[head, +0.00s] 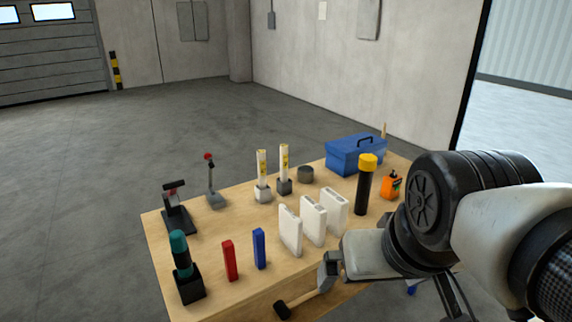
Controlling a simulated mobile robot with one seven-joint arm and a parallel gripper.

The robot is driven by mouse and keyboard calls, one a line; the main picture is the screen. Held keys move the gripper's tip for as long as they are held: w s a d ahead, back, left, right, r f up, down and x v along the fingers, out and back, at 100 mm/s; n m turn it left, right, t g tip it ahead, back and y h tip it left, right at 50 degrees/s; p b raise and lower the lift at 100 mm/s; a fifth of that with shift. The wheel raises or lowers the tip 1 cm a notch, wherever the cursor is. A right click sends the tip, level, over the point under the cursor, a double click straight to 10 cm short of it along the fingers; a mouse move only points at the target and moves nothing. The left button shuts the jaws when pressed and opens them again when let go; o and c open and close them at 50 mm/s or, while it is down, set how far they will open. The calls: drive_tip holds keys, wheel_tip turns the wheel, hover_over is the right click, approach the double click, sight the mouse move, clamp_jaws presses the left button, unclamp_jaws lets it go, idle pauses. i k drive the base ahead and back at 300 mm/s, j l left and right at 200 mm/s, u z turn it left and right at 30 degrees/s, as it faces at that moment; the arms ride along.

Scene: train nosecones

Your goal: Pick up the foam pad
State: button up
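I cannot tell for sure which thing is the foam pad. Three white upright slabs (312,221) stand in a row near the table's middle right. My gripper (328,272) is at the table's front right edge, just in front of the slabs and well short of the puck. Its fingers are seen from the side and partly hidden, so their opening does not show.
A mallet (283,311) lies near my gripper. A red block (230,261), a blue block (259,248) and a teal-handled tool (180,255) stand at front left. Yellow-labelled tubes (283,160), a yellow-capped black cylinder (363,190) and a blue toolbox (356,155) stand behind.

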sight(291, 226)
drive_tip(key=i+l, duration=0.1)
drive_tip(key=l, duration=0.3)
drive_tip(key=i+j+u, duration=0.15)
drive_tip(key=i, duration=0.25)
drive_tip(key=i+j+u, duration=0.1)
drive_tip(key=i+j, duration=0.15)
drive_tip(key=i, duration=0.15)
